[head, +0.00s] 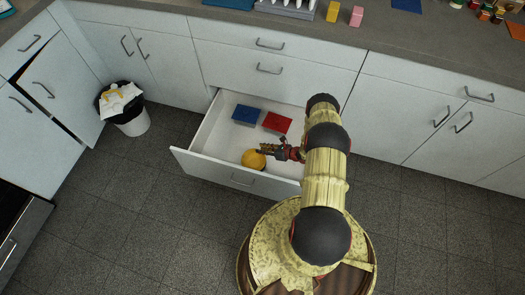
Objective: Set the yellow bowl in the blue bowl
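A round yellow object, likely the yellow bowl (252,160), is in the open drawer near its front panel. My gripper (262,148) reaches in from the right, with its fingers over the upper right edge of the yellow bowl. The fingers are too small to show whether they are open or shut, or touching it. A square blue object (246,115) lies at the back of the drawer. I cannot tell whether it is a bowl, and no round blue bowl shows.
A square red object (277,122) lies right of the blue one. The open drawer (205,139) juts from the cabinets, its right end hidden by my arm. The counter (230,30) holds yellow and pink blocks. A full trash bin (131,121) stands at the left.

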